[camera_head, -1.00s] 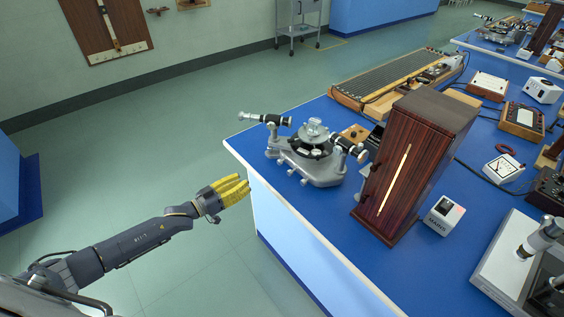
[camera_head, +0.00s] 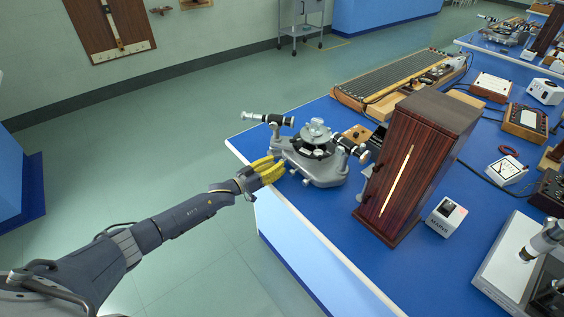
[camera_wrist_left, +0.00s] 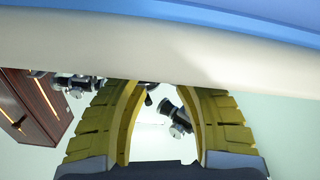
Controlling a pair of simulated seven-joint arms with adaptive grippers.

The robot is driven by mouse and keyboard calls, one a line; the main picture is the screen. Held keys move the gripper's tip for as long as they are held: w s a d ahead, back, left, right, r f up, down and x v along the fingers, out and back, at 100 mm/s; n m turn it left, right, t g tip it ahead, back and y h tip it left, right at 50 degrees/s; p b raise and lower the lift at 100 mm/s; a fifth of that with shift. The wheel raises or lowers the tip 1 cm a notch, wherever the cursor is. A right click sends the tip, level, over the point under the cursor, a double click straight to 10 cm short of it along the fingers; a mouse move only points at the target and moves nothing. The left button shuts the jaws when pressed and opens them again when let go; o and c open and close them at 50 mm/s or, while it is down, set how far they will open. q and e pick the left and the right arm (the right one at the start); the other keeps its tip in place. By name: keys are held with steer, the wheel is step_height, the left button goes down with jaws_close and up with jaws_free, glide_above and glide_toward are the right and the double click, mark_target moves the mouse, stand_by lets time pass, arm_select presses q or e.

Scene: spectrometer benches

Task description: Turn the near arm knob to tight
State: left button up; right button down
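The spectrometer (camera_head: 318,172) stands near the left corner of the blue bench, with a grey base, a round central table and two dark tubes pointing outward. Small knobs (camera_head: 305,182) show low on its near side; I cannot read whether any is tight. My left gripper (camera_head: 276,167), with yellow fingers, is at the bench edge just left of the spectrometer base. In the left wrist view its fingers (camera_wrist_left: 160,90) are apart with nothing held between them. Parts of the spectrometer (camera_wrist_left: 178,118) show beyond the gap. My right gripper is out of view.
The blue bench (camera_head: 300,222) has a pale edge close to my left gripper. A tall dark wooden box (camera_head: 410,170) stands right of the spectrometer, with a small white box (camera_head: 445,217) beside it. A long ribbed instrument (camera_head: 395,78) lies behind. Open floor lies left of the bench.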

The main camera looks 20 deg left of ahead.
arm_select(q)
steer(key=shift+x, duration=1.4)
jaws_close()
